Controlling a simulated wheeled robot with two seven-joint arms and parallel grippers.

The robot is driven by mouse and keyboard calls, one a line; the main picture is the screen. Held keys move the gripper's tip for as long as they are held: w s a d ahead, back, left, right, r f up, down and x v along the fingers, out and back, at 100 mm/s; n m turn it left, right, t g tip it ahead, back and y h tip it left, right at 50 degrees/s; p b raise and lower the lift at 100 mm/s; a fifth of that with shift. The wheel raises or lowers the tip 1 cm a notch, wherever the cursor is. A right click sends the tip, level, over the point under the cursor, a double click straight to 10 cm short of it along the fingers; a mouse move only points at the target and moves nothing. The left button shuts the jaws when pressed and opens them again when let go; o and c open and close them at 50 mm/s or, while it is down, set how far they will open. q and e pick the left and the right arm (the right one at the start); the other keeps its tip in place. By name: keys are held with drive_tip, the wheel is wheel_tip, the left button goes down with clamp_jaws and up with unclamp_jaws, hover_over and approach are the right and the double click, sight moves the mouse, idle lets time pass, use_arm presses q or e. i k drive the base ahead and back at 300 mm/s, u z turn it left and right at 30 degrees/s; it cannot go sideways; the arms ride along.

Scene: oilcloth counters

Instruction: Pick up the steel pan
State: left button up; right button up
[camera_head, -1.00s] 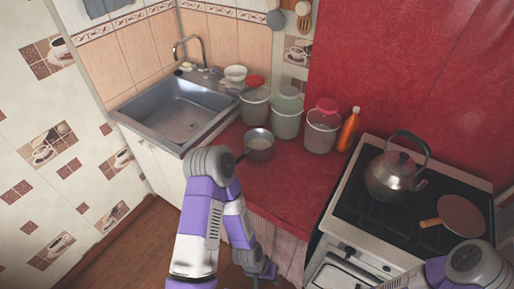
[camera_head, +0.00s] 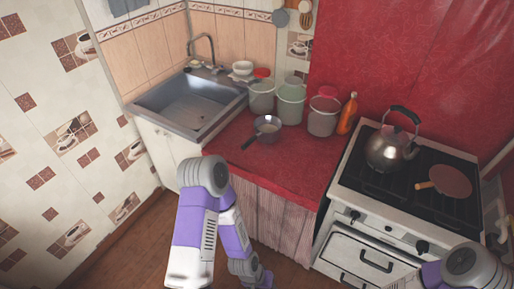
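The steel pan (camera_head: 267,124) sits upright on the red counter (camera_head: 282,168), right of the sink. Its dark handle points toward the lower left, near the counter's front edge. My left arm comes down in front of the counter, and its gripper (camera_head: 265,279) is low at the bottom edge of the picture, below and apart from the pan. Whether its fingers are open cannot be made out. My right arm shows only at the lower right corner; its gripper is out of the picture.
Several buckets, including a green one (camera_head: 291,101), and an orange bottle (camera_head: 348,113) stand behind and right of the pan. A metal sink (camera_head: 190,103) is at left. The stove (camera_head: 350,175) at right bears a kettle (camera_head: 388,150) and a brown board (camera_head: 450,181). The counter front is free.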

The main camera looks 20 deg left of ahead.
sight(268, 127)
drive_tip(key=z, duration=0.05)
drive_tip(key=k, duration=0.55)
drive_tip(key=u, duration=1.15)
drive_tip(key=i, duration=1.4)
drive_tip(key=z, duration=0.65)
